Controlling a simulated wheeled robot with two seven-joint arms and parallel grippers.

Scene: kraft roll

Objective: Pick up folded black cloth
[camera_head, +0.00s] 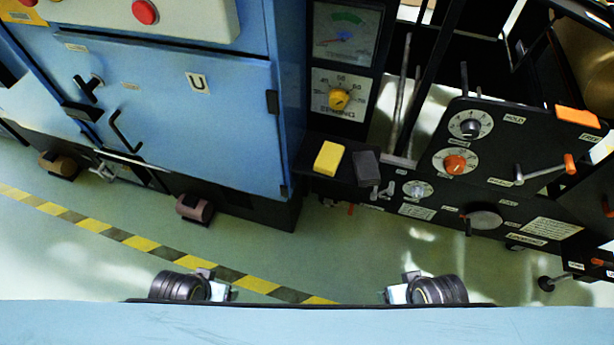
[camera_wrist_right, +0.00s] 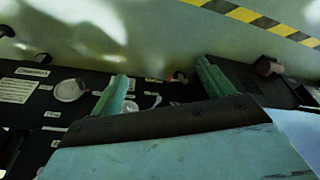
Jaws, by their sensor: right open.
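The folded black cloth (camera_head: 366,168) lies as a small dark block on a black ledge (camera_head: 318,148), just right of a yellow folded piece (camera_head: 329,158). My right gripper (camera_wrist_right: 162,88) is open in the right wrist view, its two greenish fingers apart with nothing seen between them. I cannot make out the cloth in that view. In the head view only dark round parts of my arms show at the lower edge, well short of the ledge. My left gripper's fingers do not show.
A blue cabinet (camera_head: 175,120) stands left of the ledge. A gauge panel (camera_head: 342,95) rises behind it. A black control panel (camera_head: 500,180) with knobs and levers stands to the right. The green floor in front is open, crossed by yellow-black tape (camera_head: 145,244).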

